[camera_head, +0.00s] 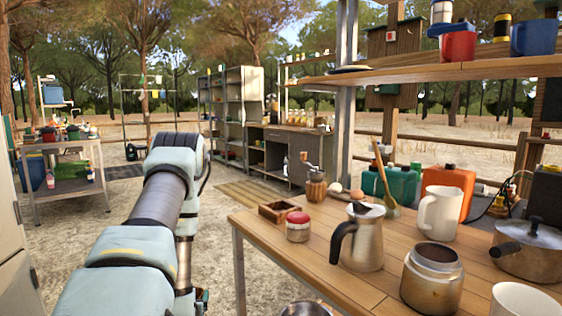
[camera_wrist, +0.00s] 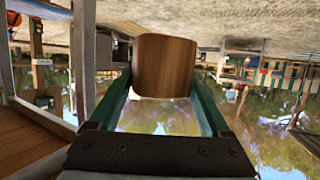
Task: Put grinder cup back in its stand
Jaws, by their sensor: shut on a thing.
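In the wrist view, my gripper (camera_wrist: 163,88) is shut on a brown wooden cylinder, which looks like the grinder cup (camera_wrist: 165,62). The cup sits between the two green fingers, clear of the table. In the head view, my arm stands left of the wooden table, and the cup is not visible there. A small square wooden holder with a dark opening (camera_head: 279,212), possibly the stand, lies near the table's left edge. A grinder with a crank (camera_head: 316,186) stands behind it.
The wooden table (camera_head: 275,241) also bears a red-lidded jar (camera_head: 298,227), a steel pot with a black handle (camera_head: 362,240), an open metal canister (camera_head: 432,279), a white mug (camera_head: 440,213) and a lidded pot (camera_head: 527,250). Open ground lies left of the table.

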